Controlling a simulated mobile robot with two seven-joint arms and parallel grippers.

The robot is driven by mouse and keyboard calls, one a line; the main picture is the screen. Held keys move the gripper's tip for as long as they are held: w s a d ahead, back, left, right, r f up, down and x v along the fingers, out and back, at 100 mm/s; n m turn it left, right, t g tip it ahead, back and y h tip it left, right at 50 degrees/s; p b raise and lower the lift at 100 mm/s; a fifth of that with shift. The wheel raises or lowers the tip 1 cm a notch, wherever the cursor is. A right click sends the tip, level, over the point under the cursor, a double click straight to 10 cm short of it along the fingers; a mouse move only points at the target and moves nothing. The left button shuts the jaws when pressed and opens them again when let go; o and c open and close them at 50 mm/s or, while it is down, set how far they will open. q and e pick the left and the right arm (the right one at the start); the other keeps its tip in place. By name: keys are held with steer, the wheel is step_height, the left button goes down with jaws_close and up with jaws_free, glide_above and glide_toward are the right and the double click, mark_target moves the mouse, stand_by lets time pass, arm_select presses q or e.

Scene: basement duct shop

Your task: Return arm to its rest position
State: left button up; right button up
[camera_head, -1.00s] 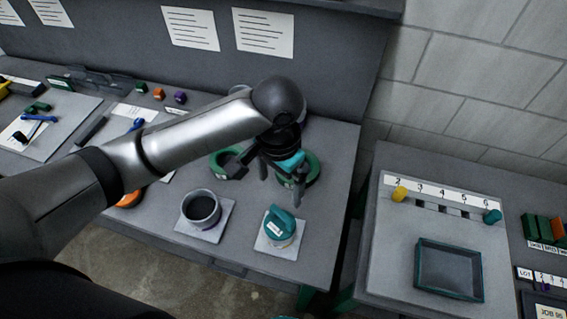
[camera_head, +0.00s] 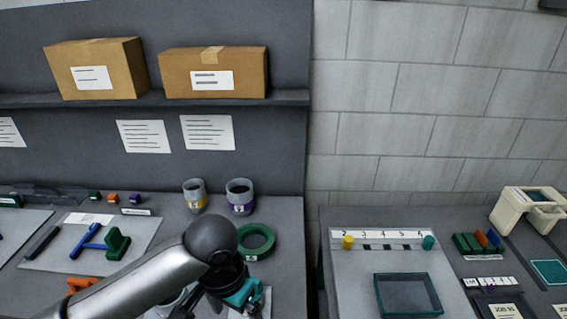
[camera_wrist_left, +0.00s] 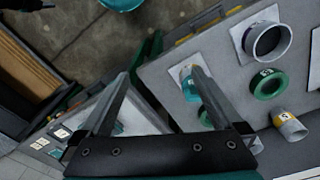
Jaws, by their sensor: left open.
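My left arm comes in from the bottom left of the head view, and its gripper (camera_head: 222,306) is low in the picture, partly cut off by the lower edge. In the wrist view the two fingers of the left gripper (camera_wrist_left: 160,90) stand wide apart with nothing between them. The gripper is above the bench (camera_head: 288,275), in front of a green ring (camera_head: 257,241), and touches nothing that I can make out. In the wrist view a teal-lidded item (camera_wrist_left: 187,84) is partly hidden behind one finger. My right gripper is not in view.
Two cups (camera_head: 240,197) stand behind the ring. A grey pot (camera_wrist_left: 268,40) sits on a white card near the teal-lidded item. A second table (camera_head: 345,285) with a dark tray (camera_head: 408,294) stands to the right, across a narrow gap. Cardboard boxes (camera_head: 213,73) sit on a shelf.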

arm_select(q)
steer(key=s+d+f+t+h, duration=0.1)
steer(key=s+d+f+h, duration=0.1)
steer(key=d, duration=0.2)
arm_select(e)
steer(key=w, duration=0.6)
arm_select(q)
steer(key=s+a+f+n+t+y, duration=0.2)
steer(key=s+a+n, duration=0.2)
steer(key=s+a, duration=0.6)
step_height(320, 180, down, 32)
steer(key=a+g+b, duration=0.1)
steer(key=a+b, duration=0.1)
steer(key=b, duration=0.9)
steer(key=s+a+f+b, duration=0.1)
steer(key=s+f+b, duration=0.4)
steer(key=s+f, duration=0.3)
steer(key=s+a+f+g+b, duration=0.1)
steer(key=s+f+b, duration=0.4)
steer(key=f, duration=1.2)
steer(key=s, duration=0.3)
steer(key=shift+s+f+m+y, duration=0.2)
steer(key=shift+f+m+y, duration=0.05)
steer(key=shift+m+y, duration=0.05)
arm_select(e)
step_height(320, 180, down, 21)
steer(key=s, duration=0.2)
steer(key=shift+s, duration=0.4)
